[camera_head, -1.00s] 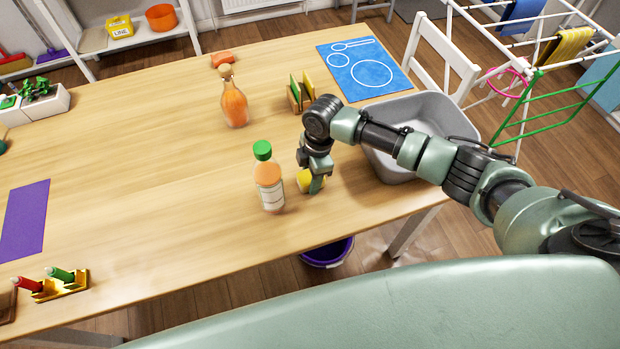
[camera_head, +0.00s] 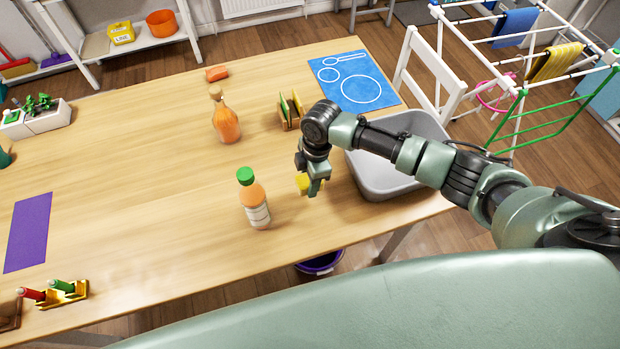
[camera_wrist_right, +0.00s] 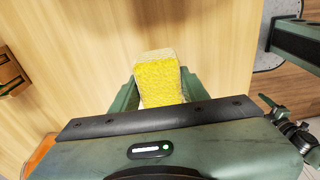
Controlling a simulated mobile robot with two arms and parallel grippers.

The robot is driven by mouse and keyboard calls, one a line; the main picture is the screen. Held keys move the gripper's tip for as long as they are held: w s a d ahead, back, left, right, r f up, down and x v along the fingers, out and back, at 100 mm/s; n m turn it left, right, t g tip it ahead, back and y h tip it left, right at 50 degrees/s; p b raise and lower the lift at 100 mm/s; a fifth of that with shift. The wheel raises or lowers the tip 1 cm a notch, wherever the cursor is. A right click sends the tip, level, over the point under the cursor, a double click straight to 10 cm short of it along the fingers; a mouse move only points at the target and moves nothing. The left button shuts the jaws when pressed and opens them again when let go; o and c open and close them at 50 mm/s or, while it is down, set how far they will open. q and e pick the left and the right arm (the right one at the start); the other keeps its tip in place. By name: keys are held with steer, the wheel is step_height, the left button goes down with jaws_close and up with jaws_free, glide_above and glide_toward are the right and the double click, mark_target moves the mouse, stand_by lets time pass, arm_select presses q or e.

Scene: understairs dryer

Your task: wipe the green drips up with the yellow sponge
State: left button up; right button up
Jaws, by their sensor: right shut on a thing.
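The yellow sponge (camera_head: 303,184) is held between the fingers of my right gripper (camera_head: 313,188), over the table right of the green-capped bottle. In the right wrist view the sponge (camera_wrist_right: 160,82) sits between both fingers of the right gripper (camera_wrist_right: 159,92), with wood table behind it. The sponge looks a little above the table, but its lower side is hard to see. I see no green drips in either view; the arm hides some of the table. My left gripper is not in view.
A green-capped bottle (camera_head: 255,204) stands close left of the sponge. A grey basin (camera_head: 372,182) is to the right, under my arm. An orange glass bottle (camera_head: 227,124), a wooden holder (camera_head: 290,112) and a blue mat (camera_head: 350,82) are farther back. The table's left middle (camera_head: 120,190) is clear.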

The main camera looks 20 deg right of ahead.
step_height(320, 180, up, 2)
steer(key=shift+r+p, duration=0.25)
steer(key=shift+p, duration=0.75)
steer(key=shift+r, duration=0.15)
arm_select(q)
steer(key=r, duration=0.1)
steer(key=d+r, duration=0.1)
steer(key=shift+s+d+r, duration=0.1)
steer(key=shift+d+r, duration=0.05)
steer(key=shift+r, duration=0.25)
